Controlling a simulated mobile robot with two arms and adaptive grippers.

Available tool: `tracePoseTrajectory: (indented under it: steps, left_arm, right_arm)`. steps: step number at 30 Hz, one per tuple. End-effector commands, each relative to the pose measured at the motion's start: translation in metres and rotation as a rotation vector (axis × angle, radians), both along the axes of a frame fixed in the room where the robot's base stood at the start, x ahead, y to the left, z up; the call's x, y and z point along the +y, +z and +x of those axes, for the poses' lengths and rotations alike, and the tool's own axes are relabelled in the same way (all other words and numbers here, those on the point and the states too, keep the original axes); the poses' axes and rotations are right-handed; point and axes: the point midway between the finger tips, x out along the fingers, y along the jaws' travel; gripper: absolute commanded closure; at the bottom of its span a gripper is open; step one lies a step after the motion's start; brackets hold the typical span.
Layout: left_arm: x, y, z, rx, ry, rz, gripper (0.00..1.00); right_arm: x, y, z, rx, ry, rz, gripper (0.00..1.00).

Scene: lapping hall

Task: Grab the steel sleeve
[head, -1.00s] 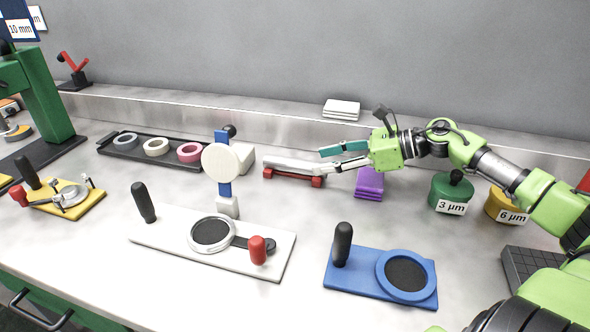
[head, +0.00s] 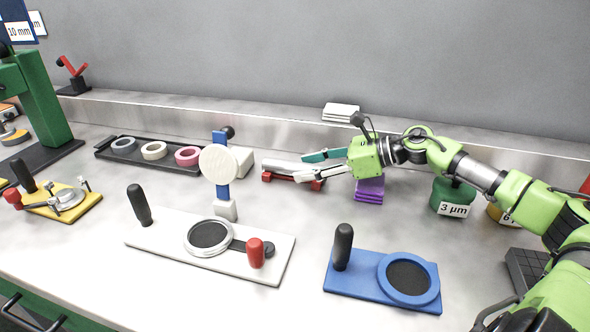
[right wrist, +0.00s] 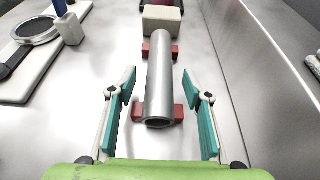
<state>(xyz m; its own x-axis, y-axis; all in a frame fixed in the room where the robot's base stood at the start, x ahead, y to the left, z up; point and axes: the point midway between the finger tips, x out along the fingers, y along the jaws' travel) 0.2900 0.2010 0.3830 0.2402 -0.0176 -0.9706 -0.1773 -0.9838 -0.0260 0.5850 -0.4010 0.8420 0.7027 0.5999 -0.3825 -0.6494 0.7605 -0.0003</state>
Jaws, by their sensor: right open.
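The steel sleeve (right wrist: 159,80) is a plain silver tube lying level across two red supports (right wrist: 178,113) in the right wrist view. Its open near end faces me. In the head view the sleeve (head: 286,166) lies at the back of the bench, its right end close to my fingers. My right gripper (right wrist: 160,80) is open, with one teal-padded finger on each side of the sleeve's near end and visible gaps between. In the head view my right gripper (head: 312,167) points left along the sleeve. My left gripper is not in view.
A pale block (right wrist: 162,19) stands beyond the sleeve's far end. A purple stack (head: 369,190) lies under my right gripper's body. A white fixture (head: 160,238) and a blue fixture (head: 340,279) stand in front. The raised back ledge (head: 290,132) runs behind the sleeve.

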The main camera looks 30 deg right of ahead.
Motion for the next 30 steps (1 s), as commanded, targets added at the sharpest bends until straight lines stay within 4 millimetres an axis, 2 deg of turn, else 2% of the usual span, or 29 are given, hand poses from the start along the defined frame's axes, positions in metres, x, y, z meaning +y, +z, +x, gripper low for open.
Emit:
tracePoseTrajectory:
  steps: [8, 17, 18, 23, 30]
  left_arm:
    - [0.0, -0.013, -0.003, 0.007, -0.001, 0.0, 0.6]
    - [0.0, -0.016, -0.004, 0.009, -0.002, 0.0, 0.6]
    - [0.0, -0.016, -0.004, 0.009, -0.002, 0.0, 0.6]
    - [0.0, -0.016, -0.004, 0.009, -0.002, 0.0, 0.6]
    - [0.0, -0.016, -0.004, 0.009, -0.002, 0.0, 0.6]
  right_arm:
    - [0.013, -0.007, 0.015, -0.002, 0.0, 0.003, 0.55]
    - [0.014, -0.009, 0.016, 0.001, 0.0, 0.001, 0.55]
    - [0.014, -0.009, 0.016, 0.001, 0.0, 0.001, 0.6]
    - [0.014, -0.009, 0.016, 0.001, 0.0, 0.001, 1.0]
    - [0.014, -0.008, 0.017, -0.002, -0.001, 0.001, 1.0]
